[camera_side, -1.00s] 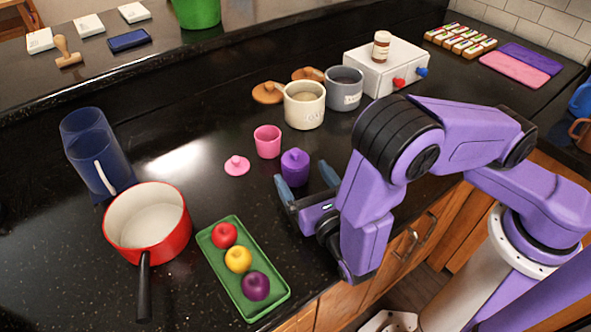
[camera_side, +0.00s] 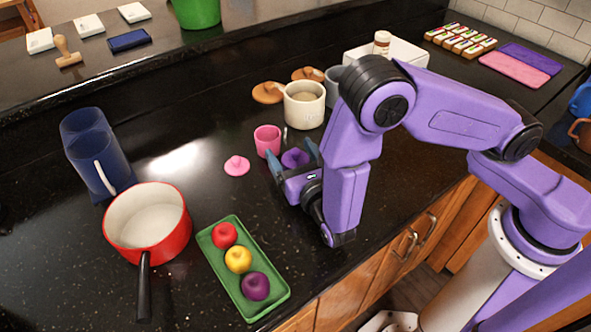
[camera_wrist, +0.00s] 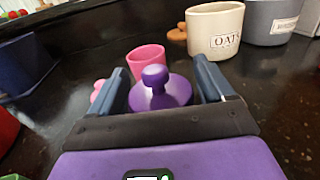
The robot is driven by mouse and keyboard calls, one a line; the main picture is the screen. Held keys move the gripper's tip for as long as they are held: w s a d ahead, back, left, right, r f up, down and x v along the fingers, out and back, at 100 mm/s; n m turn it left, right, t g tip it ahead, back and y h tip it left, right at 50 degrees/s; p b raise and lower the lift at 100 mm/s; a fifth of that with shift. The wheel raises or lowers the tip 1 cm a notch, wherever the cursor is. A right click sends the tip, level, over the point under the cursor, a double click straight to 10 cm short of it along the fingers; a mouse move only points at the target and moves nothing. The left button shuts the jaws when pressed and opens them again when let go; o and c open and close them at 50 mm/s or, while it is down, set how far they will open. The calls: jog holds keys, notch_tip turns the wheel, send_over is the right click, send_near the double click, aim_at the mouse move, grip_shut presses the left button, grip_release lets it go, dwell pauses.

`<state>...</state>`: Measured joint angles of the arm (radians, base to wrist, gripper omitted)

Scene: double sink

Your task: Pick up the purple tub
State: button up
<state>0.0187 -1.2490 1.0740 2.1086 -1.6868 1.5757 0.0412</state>
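The purple tub (camera_side: 294,158) stands on the black counter with its purple knobbed lid (camera_wrist: 160,92) on. My gripper (camera_side: 293,155) is low over the counter, its blue fingers on either side of the tub. In the wrist view, my gripper (camera_wrist: 159,72) is open, and a small gap shows between each finger and the lid. The tub's lower body is hidden behind my gripper in both views.
A pink cup (camera_side: 267,141) stands just behind the tub, and its pink lid (camera_side: 237,166) lies to the left. A cream oats jar (camera_side: 303,108) stands farther back. A green tray (camera_side: 215,257) of fruit and a red pot (camera_side: 178,240) are at front left.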

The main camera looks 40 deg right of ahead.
jog(key=c, duration=0.7)
jog(key=shift+c, duration=0.2)
jog(key=shift+r, duration=0.1)
jog(key=shift+r, duration=0.4)
notch_tip(320, 180, up, 2)
jog(key=s+d+r, duration=0.6)
jog(key=s+r, duration=0.4)
jog(key=s, duration=0.2)
jog(key=shift+s+d, duration=0.2)
jog(key=shift+d, duration=0.05)
